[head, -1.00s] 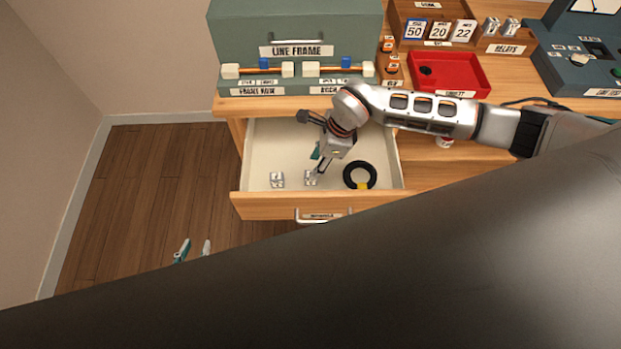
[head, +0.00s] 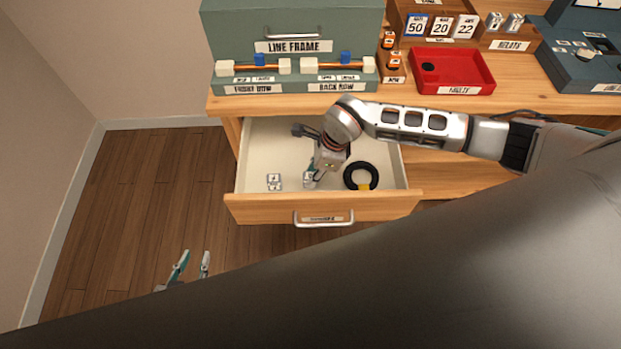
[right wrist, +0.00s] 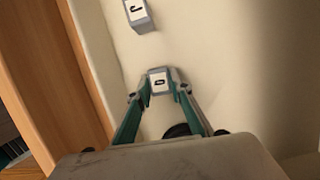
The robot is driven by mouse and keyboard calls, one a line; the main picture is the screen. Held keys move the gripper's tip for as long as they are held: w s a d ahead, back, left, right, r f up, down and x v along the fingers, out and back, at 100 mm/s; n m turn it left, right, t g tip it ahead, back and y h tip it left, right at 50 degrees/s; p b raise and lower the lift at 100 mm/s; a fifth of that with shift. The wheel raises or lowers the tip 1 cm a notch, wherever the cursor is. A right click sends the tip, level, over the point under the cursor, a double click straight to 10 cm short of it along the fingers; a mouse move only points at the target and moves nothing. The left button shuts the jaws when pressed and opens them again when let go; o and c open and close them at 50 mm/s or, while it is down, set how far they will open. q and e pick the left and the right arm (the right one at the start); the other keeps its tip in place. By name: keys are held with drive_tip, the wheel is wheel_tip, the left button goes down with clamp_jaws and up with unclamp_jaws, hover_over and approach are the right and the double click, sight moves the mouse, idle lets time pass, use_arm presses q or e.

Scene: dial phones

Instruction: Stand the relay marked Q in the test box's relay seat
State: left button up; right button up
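In the head view my right gripper (head: 311,177) reaches down into the open drawer at a small grey relay (head: 308,176). In the right wrist view its two fingers (right wrist: 159,84) close in on both sides of this relay (right wrist: 158,82), whose white face carries a letter that looks like Q, turned. The relay appears still at the drawer floor. A second relay (head: 274,182), with a different letter, stands to the left; it also shows in the right wrist view (right wrist: 138,14). My left gripper (head: 192,262) is open and empty over the floor. The teal box (head: 575,75), apparently the test box, is partly cut off at right.
The drawer (head: 255,150) also holds a black ring (head: 361,176) with a yellow part. On the desk are the line frame (head: 290,35), a red tray (head: 455,70) and a wooden relay rack (head: 510,38). The drawer's front wall (head: 265,207) stands close to my right gripper.

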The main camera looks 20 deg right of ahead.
sight(308, 175)
drive_tip(key=shift+o, duration=0.2)
drive_tip(key=shift+r+p, duration=1.25)
drive_tip(key=shift+r, duration=0.3)
drive_tip(key=shift+r+p, duration=1.35)
drive_tip(key=shift+r, duration=0.2)
